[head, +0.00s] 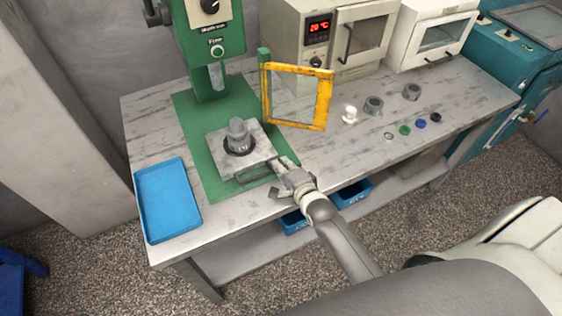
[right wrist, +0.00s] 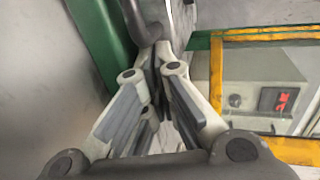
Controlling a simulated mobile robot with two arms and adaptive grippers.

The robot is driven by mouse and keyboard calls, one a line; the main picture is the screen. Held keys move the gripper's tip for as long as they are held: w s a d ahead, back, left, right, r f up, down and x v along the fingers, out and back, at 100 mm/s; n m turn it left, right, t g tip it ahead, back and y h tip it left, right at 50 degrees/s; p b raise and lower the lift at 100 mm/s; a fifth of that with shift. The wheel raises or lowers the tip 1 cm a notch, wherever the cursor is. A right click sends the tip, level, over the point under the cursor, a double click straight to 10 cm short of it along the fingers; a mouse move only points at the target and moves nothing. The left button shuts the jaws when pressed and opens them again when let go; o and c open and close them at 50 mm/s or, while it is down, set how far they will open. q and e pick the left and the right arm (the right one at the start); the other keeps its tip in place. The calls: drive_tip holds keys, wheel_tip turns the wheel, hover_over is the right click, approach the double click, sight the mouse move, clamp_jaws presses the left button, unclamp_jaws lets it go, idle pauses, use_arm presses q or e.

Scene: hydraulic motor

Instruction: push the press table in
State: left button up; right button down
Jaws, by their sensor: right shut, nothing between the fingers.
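The press table (head: 216,143) is a square grey metal plate on the green base of the press (head: 216,60). It sits forward of the press column, with a grey stepped cylindrical part (head: 238,136) standing on it. A bar handle (head: 252,173) is on its front edge. My right gripper (head: 278,172) is shut and empty, low at the front right corner of the press table, close to the handle. I cannot tell whether it touches. In the right wrist view the shut fingers (right wrist: 157,52) point toward grey metal and a green edge. My left gripper is not in view.
A yellow-framed clear guard (head: 297,125) stands open at the right of the press. A blue tray (head: 167,200) lies at the left. Small parts, including a white one (head: 350,115), and rings (head: 373,104) lie to the right. Ovens (head: 345,45) stand behind.

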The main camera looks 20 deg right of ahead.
sight(273, 150)
drive_tip(key=shift+w, duration=0.3)
drive_tip(key=shift+w, duration=0.1)
drive_tip(key=w+b, duration=0.1)
drive_tip(key=w, duration=0.3)
drive_tip(key=w+b, duration=0.1)
drive_tip(key=w, duration=0.2)
drive_tip(key=shift+w+a, duration=0.2)
drive_tip(key=shift+w, duration=0.15)
drive_tip(key=shift+s, duration=0.1)
